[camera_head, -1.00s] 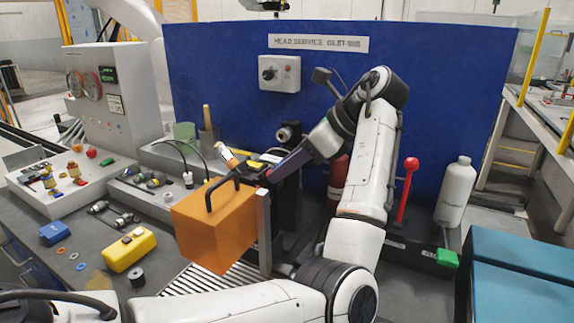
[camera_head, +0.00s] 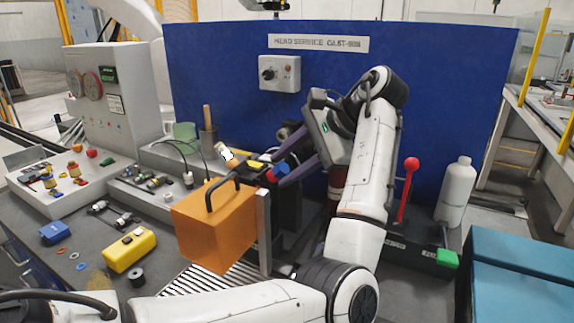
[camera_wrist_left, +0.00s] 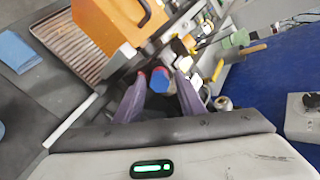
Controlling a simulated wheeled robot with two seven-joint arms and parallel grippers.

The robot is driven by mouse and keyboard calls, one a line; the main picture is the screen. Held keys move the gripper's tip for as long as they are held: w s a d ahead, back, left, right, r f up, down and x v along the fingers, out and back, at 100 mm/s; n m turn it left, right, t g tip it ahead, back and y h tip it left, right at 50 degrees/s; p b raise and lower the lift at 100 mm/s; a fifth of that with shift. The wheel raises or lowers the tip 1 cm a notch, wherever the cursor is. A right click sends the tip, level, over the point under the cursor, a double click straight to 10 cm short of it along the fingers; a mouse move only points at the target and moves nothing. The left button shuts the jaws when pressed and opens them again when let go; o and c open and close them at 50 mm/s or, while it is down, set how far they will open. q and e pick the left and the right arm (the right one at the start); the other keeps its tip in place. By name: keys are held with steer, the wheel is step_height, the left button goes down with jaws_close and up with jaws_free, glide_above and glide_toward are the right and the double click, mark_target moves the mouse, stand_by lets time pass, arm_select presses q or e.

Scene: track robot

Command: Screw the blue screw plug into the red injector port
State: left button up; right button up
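The blue screw plug (camera_head: 281,171) is just beyond the orange box's handle in the head view, with red of the injector port (camera_head: 270,176) against its left side. In the left wrist view the blue hexagonal plug (camera_wrist_left: 160,82) lies between the fingertips, with a red edge beside it. My left gripper (camera_head: 283,165) has two purple fingers, spread apart. In the left wrist view the left gripper (camera_wrist_left: 160,78) has its tips on either side of the plug, with small gaps showing. How far the plug sits in the port is hidden. My right gripper is out of view.
An orange box (camera_head: 215,228) with a black handle stands close in front of the plug, beside a grey upright post (camera_head: 264,235). A yellow case (camera_head: 129,250) lies on the bench. A blue panel (camera_head: 430,90) closes off the back. A red-knobbed lever (camera_head: 407,190) stands right of my arm.

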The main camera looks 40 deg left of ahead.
arm_select(q)
steer(key=n, duration=0.3)
steer(key=shift+n, duration=0.3)
steer(key=n, duration=1.1)
steer(key=shift+n, duration=0.4)
jaws_close()
